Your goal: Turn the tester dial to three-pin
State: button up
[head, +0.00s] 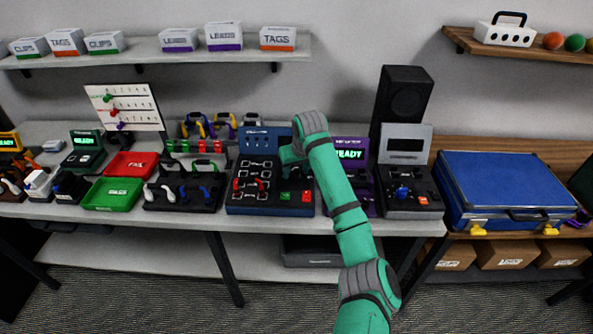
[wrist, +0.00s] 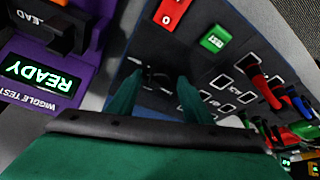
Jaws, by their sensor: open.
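The tester (head: 270,180) is a blue station in the middle of the bench, with outlined sockets and red and green buttons. My gripper (head: 288,157) is above its back right part and hides the dial in the head view. In the wrist view the green fingers of my gripper (wrist: 158,83) are apart. A small dark dial (wrist: 152,76) shows at the gap between the fingertips, on the tester's panel (wrist: 185,50). I cannot tell whether the fingers touch it. Its pointer setting is too dark to read.
The red button (wrist: 172,12) and green TEST button (wrist: 214,40) are near the fingers. A purple wiggle tester (head: 350,155) showing READY stands close on the right. A dark station with a blue knob (head: 402,191) is beyond it. Several cable ends (wrist: 265,85) rest on the tester.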

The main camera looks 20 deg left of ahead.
jog(key=c, duration=1)
jog(key=shift+a+m, duration=0.1)
jog(key=shift+m, duration=0.2)
jog(key=m+h, duration=0.1)
jog(key=m, duration=0.3)
jog(key=shift+s+a+t+h, duration=0.1)
jog(key=shift+a+t+h, duration=0.05)
jog(key=shift+t+h, duration=0.2)
jog(key=shift+m+h, duration=0.75)
jog(key=shift+m, duration=1.25)
jog(key=o, duration=1)
